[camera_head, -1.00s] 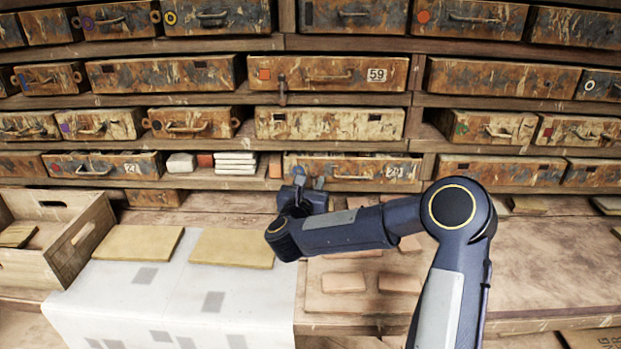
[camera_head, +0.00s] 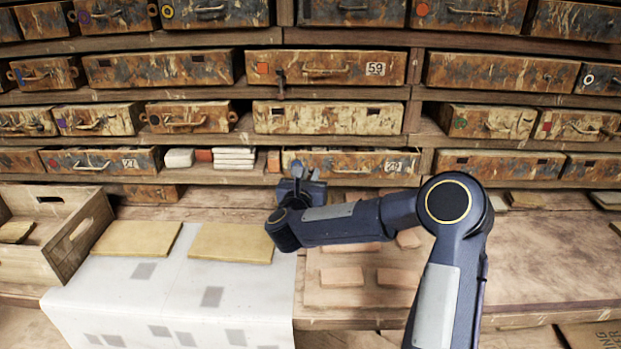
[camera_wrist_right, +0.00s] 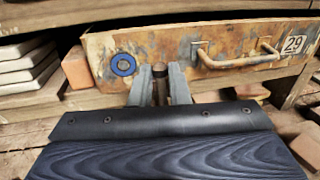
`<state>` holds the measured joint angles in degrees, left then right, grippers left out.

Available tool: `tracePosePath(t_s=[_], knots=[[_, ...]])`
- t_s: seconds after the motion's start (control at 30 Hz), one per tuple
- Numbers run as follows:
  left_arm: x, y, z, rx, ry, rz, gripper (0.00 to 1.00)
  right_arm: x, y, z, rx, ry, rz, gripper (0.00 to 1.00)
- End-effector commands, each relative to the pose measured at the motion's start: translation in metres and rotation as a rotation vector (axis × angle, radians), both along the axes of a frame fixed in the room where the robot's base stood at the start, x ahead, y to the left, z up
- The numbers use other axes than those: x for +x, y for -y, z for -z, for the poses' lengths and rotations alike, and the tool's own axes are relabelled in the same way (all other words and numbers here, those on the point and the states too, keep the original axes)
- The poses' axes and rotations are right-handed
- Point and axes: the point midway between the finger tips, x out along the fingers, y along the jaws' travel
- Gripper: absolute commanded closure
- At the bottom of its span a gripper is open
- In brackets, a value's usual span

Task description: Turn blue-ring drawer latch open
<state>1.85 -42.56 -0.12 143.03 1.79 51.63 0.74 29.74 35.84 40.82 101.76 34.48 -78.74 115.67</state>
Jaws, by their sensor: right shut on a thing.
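The blue-ring drawer (camera_head: 350,164) is in the lower row in the head view, with a 29 label and a bar handle. In the right wrist view its rusty front (camera_wrist_right: 160,48) carries a blue ring (camera_wrist_right: 123,65) near its left end. My right gripper (camera_head: 306,173) is at the left end of this front. Its two grey fingers (camera_wrist_right: 162,88) are shut on the small brown latch (camera_wrist_right: 180,84), just right of the ring. The fingers hide much of the latch, so its exact angle is hard to tell. My left gripper is not in view.
White tiles (camera_head: 234,158) and a reddish block (camera_wrist_right: 76,68) lie left of the drawer. Flat tan boards (camera_head: 231,243) and reddish tiles (camera_head: 342,277) lie on the bench. A wooden crate (camera_head: 80,238) stands at the left. Another drawer's latch (camera_head: 281,84) hangs above.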

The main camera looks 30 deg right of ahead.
Motion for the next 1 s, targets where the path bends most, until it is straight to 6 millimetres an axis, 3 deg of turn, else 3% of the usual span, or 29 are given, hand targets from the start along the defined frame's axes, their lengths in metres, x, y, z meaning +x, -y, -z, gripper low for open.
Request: tracePosePath(t_s=[0.6, 1.0], knots=[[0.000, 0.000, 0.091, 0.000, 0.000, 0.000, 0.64, 0.013, -0.023, 0.016, -0.412, -0.247, -0.001, 1.00], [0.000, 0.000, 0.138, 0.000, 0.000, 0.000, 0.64, 0.021, -0.036, 0.031, -0.736, -0.448, -0.003, 1.00]])
